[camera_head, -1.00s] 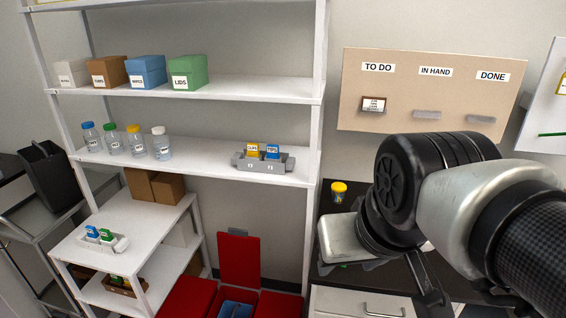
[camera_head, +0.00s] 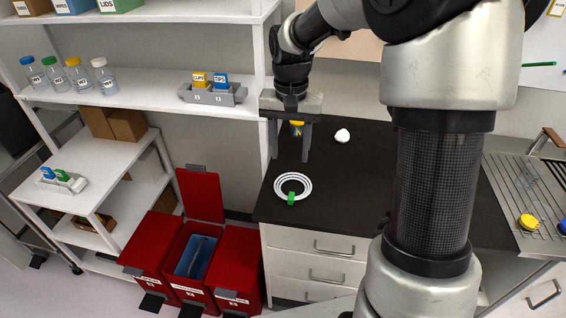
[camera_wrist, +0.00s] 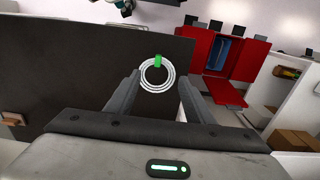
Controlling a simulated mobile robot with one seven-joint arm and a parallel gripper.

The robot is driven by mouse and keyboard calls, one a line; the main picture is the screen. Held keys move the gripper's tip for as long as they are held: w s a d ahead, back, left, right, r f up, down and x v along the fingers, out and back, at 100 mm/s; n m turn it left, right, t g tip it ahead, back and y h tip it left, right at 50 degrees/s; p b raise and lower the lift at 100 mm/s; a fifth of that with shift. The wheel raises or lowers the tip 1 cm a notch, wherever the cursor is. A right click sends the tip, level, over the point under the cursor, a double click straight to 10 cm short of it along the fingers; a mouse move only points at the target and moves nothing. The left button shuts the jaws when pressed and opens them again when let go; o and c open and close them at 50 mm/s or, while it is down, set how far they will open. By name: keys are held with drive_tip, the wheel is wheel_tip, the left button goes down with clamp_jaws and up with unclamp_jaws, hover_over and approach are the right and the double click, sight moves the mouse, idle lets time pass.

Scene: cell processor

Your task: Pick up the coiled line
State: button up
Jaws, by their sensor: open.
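The coiled line (camera_head: 279,192) is a white ring of several loops with a green clip (camera_head: 291,198) on its near side. It lies flat on the dark countertop near the front left edge. My gripper (camera_head: 289,158) is open and empty, pointing down, above and behind the coil and apart from it. In the wrist view the coil (camera_wrist: 144,80) shows beyond the open fingers (camera_wrist: 158,92), roughly centred between them, with the green clip (camera_wrist: 158,61) at its top.
A yellow-capped container (camera_head: 297,127) stands behind my fingers, partly hidden. A white rounded object (camera_head: 342,136) lies to the right. The shelf unit (camera_head: 263,100) rises close on the left. Red bins (camera_head: 235,262) stand below left. The counter right of the coil is clear.

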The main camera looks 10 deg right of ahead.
hover_over(288, 198)
drive_tip(key=f, duration=1.3)
drive_tip(key=shift+s, duration=0.2)
wheel_tip(288, 198, down, 4)
drive_tip(key=shift+w+f, duration=0.15)
drive_tip(key=shift+f, duration=0.05)
clamp_jaws()
